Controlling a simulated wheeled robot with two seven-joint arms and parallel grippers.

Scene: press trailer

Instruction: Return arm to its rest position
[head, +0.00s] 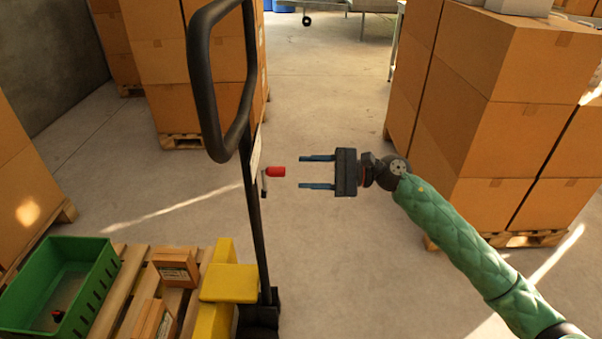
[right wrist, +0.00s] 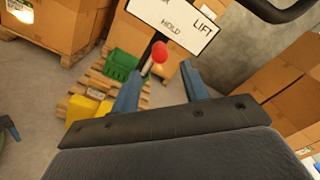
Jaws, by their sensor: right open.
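My right gripper (head: 317,172) is open and empty, pointing left in the head view, its arm covered in a green quilted sleeve. A small lever with a red knob (head: 275,171) lies just left of its fingertips on the black handle (head: 256,220) of a pallet jack, with a gap between.
The yellow jack body (head: 230,283) stands beside a wooden pallet (head: 128,285) with a green crate (head: 62,278) and small boxes (head: 175,267). Tall carton stacks (head: 500,100) stand at right and more cartons (head: 158,70) at back left. The concrete floor (head: 325,90) between them is clear.

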